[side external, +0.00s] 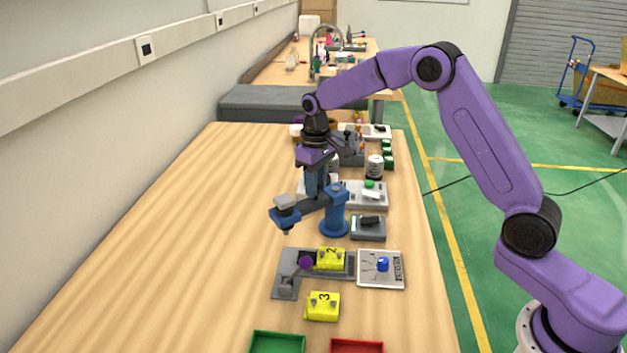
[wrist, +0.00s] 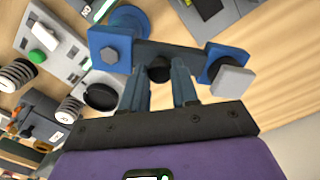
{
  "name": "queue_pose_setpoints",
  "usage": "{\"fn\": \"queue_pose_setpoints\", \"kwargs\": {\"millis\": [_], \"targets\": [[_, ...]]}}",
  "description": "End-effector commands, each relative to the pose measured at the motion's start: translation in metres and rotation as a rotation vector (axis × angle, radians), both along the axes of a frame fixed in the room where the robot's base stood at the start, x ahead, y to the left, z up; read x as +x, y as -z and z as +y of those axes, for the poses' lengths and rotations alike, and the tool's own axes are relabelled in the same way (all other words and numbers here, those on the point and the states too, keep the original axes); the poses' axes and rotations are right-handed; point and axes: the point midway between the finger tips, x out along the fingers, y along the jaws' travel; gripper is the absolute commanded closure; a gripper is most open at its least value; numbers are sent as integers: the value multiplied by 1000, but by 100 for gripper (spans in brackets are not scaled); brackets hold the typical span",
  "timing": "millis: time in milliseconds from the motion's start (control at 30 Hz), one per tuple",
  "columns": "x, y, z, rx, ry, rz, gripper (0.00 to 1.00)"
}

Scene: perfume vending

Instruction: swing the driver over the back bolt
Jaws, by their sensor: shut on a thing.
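The driver (side external: 284,216) is a blue spindle with a pale grey cap at the free end of a dark swing arm. The arm turns on a blue post (side external: 334,214). My gripper (side external: 315,193) is shut on the arm's handle; in the wrist view the fingers (wrist: 160,80) flank a dark knob under the arm. The driver also shows in the wrist view (wrist: 225,66), right of the fingers. In the side view its tip hangs behind and left of the grey fixture (side external: 285,262). A yellow block marked 2 (side external: 331,259) sits in the fixture with small bolts; which is the back bolt is unclear.
A purple knob (side external: 306,262) stands on the fixture. A yellow block marked 3 (side external: 322,307) lies in front. A panel with a blue knob (side external: 382,265) is to the right. Green (side external: 277,342) and red (side external: 357,346) trays are at the front. The table's left is clear.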

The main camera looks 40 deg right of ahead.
Motion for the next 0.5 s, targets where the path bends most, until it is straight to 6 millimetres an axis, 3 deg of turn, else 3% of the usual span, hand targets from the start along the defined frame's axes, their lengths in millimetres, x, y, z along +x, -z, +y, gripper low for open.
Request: {"fn": "queue_pose_setpoints", "kwargs": {"millis": [500], "targets": [[-29, -1, -4, 0, -469, 0, 100]]}}
